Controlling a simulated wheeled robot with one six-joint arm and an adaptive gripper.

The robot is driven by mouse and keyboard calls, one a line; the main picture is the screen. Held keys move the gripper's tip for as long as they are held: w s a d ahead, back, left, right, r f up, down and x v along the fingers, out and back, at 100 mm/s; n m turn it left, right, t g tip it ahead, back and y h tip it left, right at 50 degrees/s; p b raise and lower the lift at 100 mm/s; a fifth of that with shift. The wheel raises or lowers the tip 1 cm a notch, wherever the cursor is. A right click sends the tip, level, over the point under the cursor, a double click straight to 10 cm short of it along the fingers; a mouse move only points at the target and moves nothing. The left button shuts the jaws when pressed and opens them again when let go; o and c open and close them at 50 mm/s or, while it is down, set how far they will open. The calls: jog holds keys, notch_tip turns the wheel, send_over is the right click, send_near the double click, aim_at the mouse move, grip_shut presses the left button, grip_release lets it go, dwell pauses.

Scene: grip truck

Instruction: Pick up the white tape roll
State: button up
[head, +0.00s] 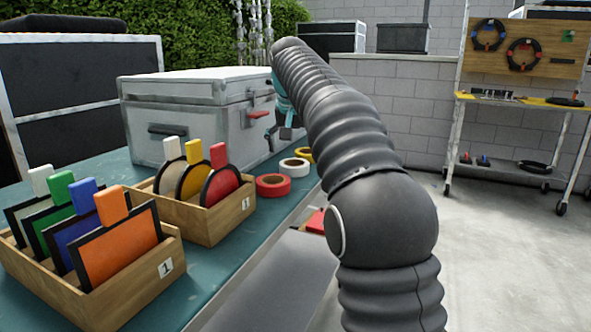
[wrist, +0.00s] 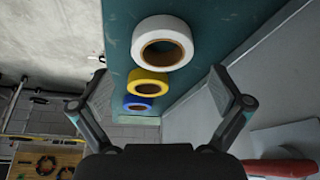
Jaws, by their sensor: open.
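The white tape roll (head: 291,172) lies flat on the teal bench top beside the grey case. It also shows near the top of the wrist view (wrist: 162,25), hole facing the camera. My gripper (wrist: 162,92) is open and empty, its two fingers spread wide below the white roll in that picture. No finger touches the roll. In the head view my arm hides much of the gripper, which is above the bench near the case.
A red tape roll (head: 273,187) lies in front of the white one. A yellow roll (wrist: 150,78) and a blue roll (wrist: 138,103) lie in line beyond it. The grey case (head: 195,95) stands close beside. Wooden boxes (head: 237,217) hold coloured pieces.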

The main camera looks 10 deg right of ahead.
aim_at(294, 160)
jog(key=x, duration=0.4)
jog(key=shift+a+f+b, duration=0.15)
jog(key=shift+f+b, duration=0.1)
jog(key=shift+b, duration=0.15)
jog(key=c, duration=1.2)
jog(key=shift+r, duration=0.15)
